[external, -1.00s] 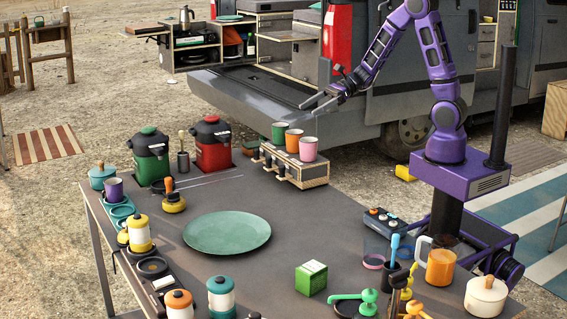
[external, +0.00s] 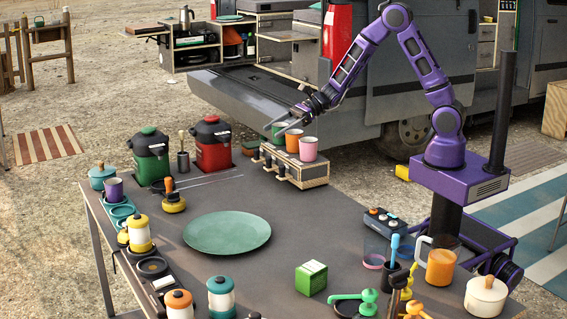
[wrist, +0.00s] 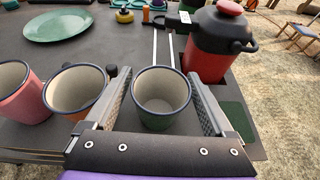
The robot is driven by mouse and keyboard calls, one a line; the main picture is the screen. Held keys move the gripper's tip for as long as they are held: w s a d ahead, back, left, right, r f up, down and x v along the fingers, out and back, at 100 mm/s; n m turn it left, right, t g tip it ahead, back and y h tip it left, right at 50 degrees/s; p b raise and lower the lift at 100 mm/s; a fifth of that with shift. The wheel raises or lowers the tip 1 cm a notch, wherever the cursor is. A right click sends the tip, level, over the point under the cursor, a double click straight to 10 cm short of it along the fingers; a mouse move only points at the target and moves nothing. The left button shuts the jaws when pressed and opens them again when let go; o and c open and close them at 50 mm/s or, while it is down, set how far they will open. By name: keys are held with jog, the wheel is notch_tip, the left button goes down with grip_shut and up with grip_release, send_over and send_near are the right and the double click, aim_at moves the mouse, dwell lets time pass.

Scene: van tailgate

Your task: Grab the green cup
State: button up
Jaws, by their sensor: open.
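The green cup (external: 277,129) stands upright at the left end of a row of cups on a wooden box (external: 313,176). In the wrist view the green cup (wrist: 160,118) sits between the two fingers, its cream inside facing up. My gripper (external: 284,127) is open at the cup, with one finger on each side (wrist: 160,78). I cannot tell whether either finger touches it. In the external view the fingers partly hide the green cup.
The orange cup (wrist: 75,89) stands close beside the left finger, with the pink cup (wrist: 22,92) beyond it. A red jug (wrist: 208,48) stands behind the right finger. The green plate (external: 227,232) lies on the table, with bare tabletop around it.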

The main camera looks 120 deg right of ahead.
jog(key=shift+x, duration=0.95)
jog(key=shift+s, duration=0.1)
jog(key=c, duration=1.1)
